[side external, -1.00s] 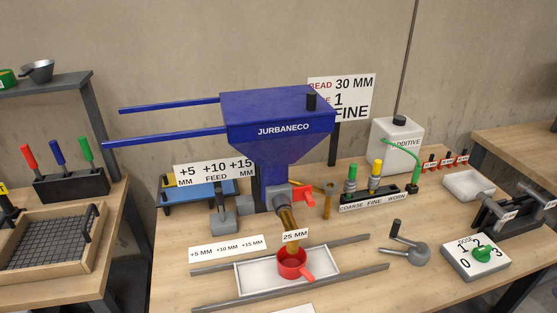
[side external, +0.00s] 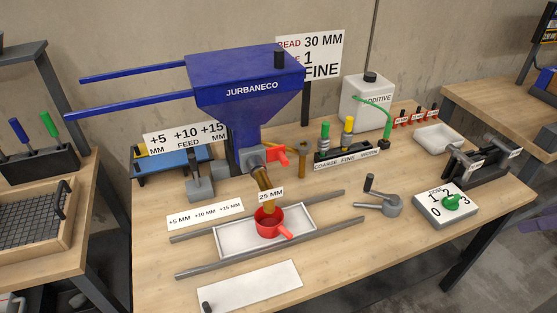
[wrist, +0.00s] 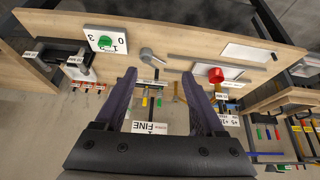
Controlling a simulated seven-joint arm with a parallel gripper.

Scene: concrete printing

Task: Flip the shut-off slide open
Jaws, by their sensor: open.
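The shut-off slide appears to be the red handle (side external: 279,155) at the grey outlet under the blue hopper (side external: 240,90) in the side view. I cannot tell its exact setting. The red cup also shows in the wrist view (wrist: 215,75). My gripper (wrist: 159,74) shows only in the wrist view; its two dark fingers are apart with nothing held between them. It is above the bench, apart from the things on it. The slide is not clear in the wrist view.
A white tray (side external: 225,246) lies between grey rails. A crank (side external: 383,200) and a dose dial (side external: 448,203) are at the right. The additive canister (side external: 367,103) stands behind the nozzle rack (side external: 345,157). Two blue bars (side external: 140,75) stick out left from the hopper.

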